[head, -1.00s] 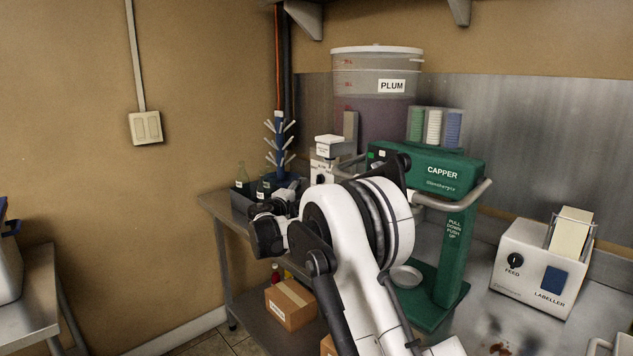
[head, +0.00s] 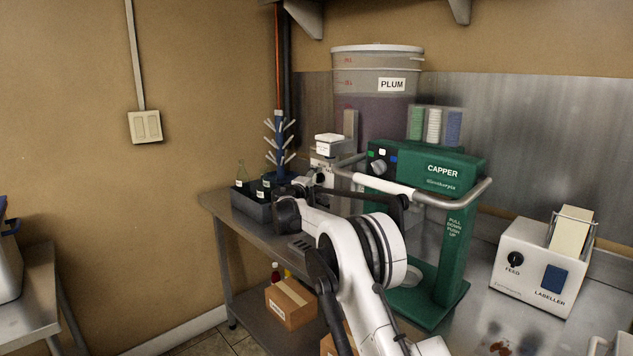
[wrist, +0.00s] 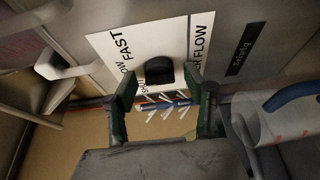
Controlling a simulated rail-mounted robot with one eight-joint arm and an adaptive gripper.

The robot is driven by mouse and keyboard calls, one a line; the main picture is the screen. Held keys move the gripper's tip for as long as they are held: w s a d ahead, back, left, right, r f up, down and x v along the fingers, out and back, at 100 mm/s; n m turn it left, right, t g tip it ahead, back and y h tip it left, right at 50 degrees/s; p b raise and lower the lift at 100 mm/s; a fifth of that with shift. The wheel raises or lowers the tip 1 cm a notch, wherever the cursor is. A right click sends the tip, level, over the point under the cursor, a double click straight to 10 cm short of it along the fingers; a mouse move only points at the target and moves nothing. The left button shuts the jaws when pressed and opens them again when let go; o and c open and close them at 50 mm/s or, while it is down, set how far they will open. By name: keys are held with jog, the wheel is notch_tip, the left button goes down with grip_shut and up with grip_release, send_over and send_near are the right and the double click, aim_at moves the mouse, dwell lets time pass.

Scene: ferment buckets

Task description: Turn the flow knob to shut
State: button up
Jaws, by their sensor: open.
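The flow knob (wrist: 159,71) is a black knob on a white label plate (wrist: 118,58) in the wrist view. The plate reads FAST, with FLOW lettering along its right side; lettering near the left finger is partly hidden. My gripper (wrist: 162,77) is open, with one green-and-black finger on each side of the knob. I cannot tell whether either finger touches it, nor where the knob points. In the head view, my gripper (head: 314,183) is in front of the pale filler (head: 325,165), and the knob is hard to make out there.
The green capper (head: 430,172), with its grey bar handle, stands close on the right of my arm. The plum bucket (head: 375,110) is behind. A dark crate of bottles (head: 250,207) and a blue bottle tree (head: 277,145) stand on the left. The labeller (head: 545,265) is far right.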

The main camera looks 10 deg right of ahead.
jog(key=c, duration=1.1)
jog(key=n+g, duration=0.1)
jog(key=n, duration=0.1)
jog(key=n+g+p, duration=0.1)
jog(key=n, duration=0.1)
jog(key=shift+r+n+y, duration=0.2)
jog(key=shift+n+y, duration=0.1)
jog(key=shift+y, duration=0.1)
jog(key=shift+a+n+g+p, duration=0.1)
jog(key=shift+n+g+p, duration=0.7)
jog(key=shift+n, duration=0.5)
jog(key=o, duration=1.1)
